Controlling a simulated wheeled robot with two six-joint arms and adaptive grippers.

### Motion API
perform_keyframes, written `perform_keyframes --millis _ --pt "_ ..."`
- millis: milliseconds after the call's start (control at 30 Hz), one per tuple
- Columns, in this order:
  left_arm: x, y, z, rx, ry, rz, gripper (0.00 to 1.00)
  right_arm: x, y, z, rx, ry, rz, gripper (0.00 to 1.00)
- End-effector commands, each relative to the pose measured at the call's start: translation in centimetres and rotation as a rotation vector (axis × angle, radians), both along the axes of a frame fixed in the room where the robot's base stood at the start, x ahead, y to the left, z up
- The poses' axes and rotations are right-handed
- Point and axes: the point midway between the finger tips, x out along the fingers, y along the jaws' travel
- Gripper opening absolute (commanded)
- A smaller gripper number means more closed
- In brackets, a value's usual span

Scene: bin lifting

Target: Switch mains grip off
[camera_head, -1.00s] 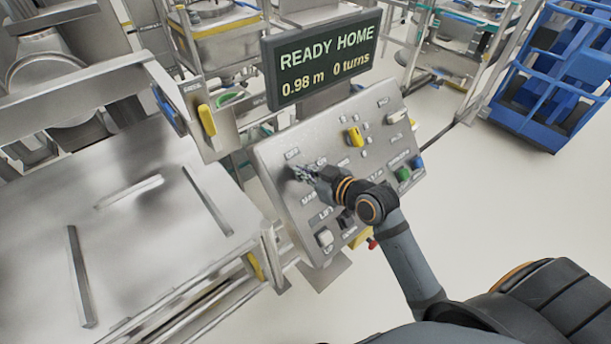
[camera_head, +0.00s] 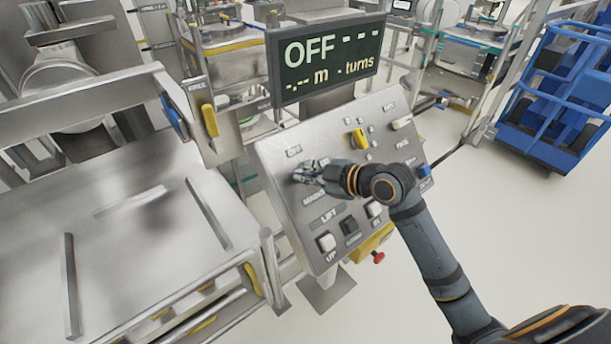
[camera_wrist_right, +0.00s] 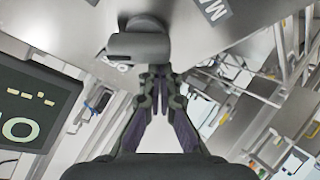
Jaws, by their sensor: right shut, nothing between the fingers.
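The mains grip, a dark grey rotary handle (camera_wrist_right: 140,42) on a round base, shows in the right wrist view just ahead of my fingertips. My right gripper (camera_wrist_right: 160,76) is shut and empty, with its tips close below the handle; I cannot tell if they touch it. In the head view the right gripper (camera_head: 306,174) is at the upper left of the sloped control panel (camera_head: 283,190), by the MAINS label, and largely hides the grip. The display (camera_head: 325,62) reads OFF, with dashes for metres and turns. My left gripper is not in view.
The panel also carries a yellow selector (camera_head: 359,138), a white LIFT button (camera_head: 327,242) and a red knob (camera_head: 378,257) at its lower edge. A steel table (camera_head: 140,240) stands left. A blue cage cart (camera_head: 555,90) is far right. Open floor lies right of the panel.

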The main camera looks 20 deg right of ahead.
Motion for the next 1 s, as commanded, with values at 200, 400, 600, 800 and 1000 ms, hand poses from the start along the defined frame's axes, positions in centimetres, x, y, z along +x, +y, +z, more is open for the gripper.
perform_keyframes --millis 200,400,600,800,1000 --pt "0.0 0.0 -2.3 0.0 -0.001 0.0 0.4 -0.3 -0.2 -0.8 -0.15 -0.056 0.131 0.0" --pt "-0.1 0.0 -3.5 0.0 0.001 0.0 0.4 -0.5 -0.4 -1.0 -0.284 -0.103 0.252 0.0" --pt "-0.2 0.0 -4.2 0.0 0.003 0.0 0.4 -0.7 -0.6 -1.2 -0.404 -0.148 0.36 0.0" --pt "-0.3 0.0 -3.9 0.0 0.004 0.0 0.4 -0.7 -0.6 -1.0 -0.397 -0.145 0.355 0.0" --pt "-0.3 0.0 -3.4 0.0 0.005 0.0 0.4 -0.7 -0.6 -0.3 -0.396 -0.145 0.354 0.0"
